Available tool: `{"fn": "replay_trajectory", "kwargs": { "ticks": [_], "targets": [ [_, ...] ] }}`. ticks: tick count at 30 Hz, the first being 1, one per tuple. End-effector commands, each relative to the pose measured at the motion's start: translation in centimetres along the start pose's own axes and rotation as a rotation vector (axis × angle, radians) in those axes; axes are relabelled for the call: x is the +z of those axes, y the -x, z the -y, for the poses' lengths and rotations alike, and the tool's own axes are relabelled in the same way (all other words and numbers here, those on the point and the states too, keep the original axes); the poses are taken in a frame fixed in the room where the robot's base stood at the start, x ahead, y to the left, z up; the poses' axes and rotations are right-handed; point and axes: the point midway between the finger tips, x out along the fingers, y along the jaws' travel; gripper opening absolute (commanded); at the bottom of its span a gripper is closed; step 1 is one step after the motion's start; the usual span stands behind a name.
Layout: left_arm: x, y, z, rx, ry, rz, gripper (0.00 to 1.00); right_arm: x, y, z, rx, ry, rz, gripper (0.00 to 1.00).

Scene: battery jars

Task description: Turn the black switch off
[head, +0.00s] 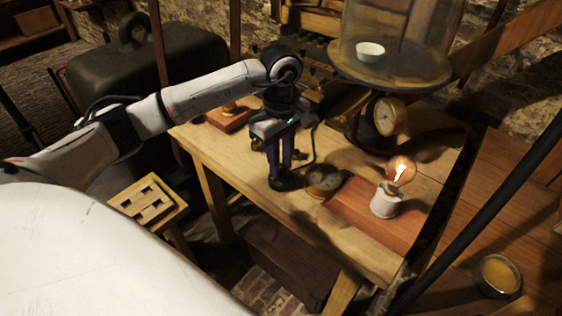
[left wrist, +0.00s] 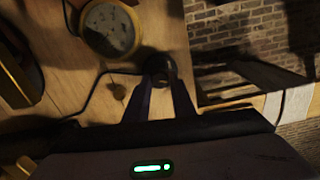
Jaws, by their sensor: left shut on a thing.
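The black switch (head: 284,184) is a small dark round piece at the front edge of the wooden table, beside a brass-rimmed dial. My left gripper (head: 281,174) points down at it, with its fingers closed on its top part. In the left wrist view, the dark switch (left wrist: 160,64) lies between the fingertips (left wrist: 158,80), which hide part of it. The switch lever's position cannot be made out. A glass bulb (head: 402,171) on a white holder (head: 386,201) glows at the right of the table. My right gripper is not in view.
The brass-rimmed dial (head: 323,178) lies just right of the switch; it also shows in the left wrist view (left wrist: 111,28). A dark cable (left wrist: 88,98) runs to the switch. A glass bell jar (head: 405,25) stands behind. The table's front edge is close to the switch.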

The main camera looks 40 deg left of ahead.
Motion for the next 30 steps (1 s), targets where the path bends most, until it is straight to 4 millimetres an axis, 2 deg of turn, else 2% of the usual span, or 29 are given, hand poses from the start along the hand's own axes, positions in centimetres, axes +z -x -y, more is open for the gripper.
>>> {"fn": "replay_trajectory", "kwargs": {
  "ticks": [30],
  "targets": [
    [0.01, 0.11, 0.14, 0.003, 0.949, -0.001, 0.00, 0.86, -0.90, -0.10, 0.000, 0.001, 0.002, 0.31]
  ]
}}
